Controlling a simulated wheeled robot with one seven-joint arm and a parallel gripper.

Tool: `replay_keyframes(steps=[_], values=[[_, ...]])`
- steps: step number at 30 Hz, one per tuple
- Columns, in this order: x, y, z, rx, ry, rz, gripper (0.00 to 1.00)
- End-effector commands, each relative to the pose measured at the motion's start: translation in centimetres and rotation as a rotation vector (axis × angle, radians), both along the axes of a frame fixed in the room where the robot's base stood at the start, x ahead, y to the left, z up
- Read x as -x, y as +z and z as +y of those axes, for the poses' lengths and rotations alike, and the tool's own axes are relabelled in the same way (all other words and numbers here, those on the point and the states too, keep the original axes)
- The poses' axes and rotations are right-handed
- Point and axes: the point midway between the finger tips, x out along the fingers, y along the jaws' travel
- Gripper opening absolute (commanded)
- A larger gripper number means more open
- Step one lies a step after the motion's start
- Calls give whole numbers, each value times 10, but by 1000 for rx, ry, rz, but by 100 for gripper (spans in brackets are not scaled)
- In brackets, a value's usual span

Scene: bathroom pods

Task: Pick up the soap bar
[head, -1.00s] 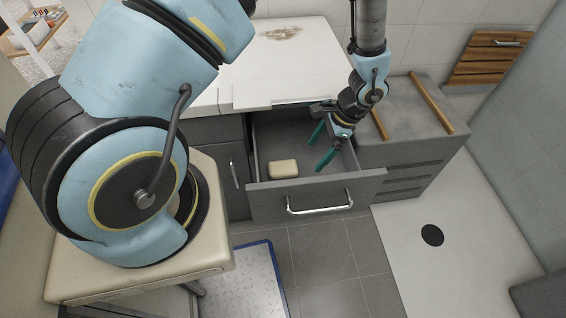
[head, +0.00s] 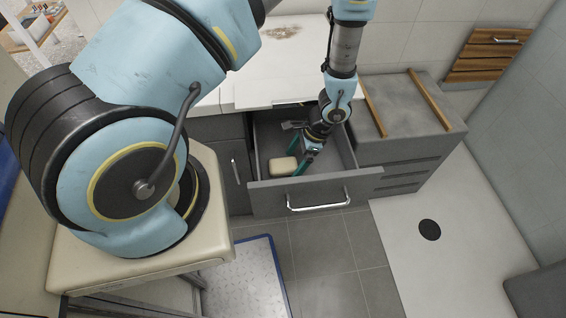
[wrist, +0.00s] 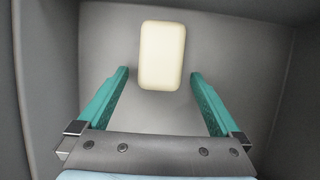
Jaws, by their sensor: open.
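The soap bar (head: 281,167) is a cream, rounded block lying on the floor of the open grey drawer (head: 313,194). In the wrist view the soap bar (wrist: 162,55) lies at the top centre, its long side running away from my gripper. My gripper (head: 301,159) is down inside the drawer, just right of the soap bar in the head view. In the wrist view its teal fingers (wrist: 158,74) are spread wide, with the near end of the soap bar between the tips. Gaps show on both sides of the bar. Nothing is held.
The drawer walls surround my gripper closely. A white countertop (head: 285,62) stands behind and above the drawer. A grey cabinet (head: 405,115) with wooden rails is at the right. Tiled floor (head: 330,250) lies clear in front.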

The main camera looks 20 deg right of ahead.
Motion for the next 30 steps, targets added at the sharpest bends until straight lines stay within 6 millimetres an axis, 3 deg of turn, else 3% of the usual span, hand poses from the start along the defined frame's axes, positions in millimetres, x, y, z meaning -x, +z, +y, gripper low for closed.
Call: replay_keyframes(steps=[2, 26, 30], values=[[0, 0, 0, 0, 0, 0, 100], [0, 0, 0, 0, 0, 0, 10], [0, 0, 0, 0, 0, 0, 9]])
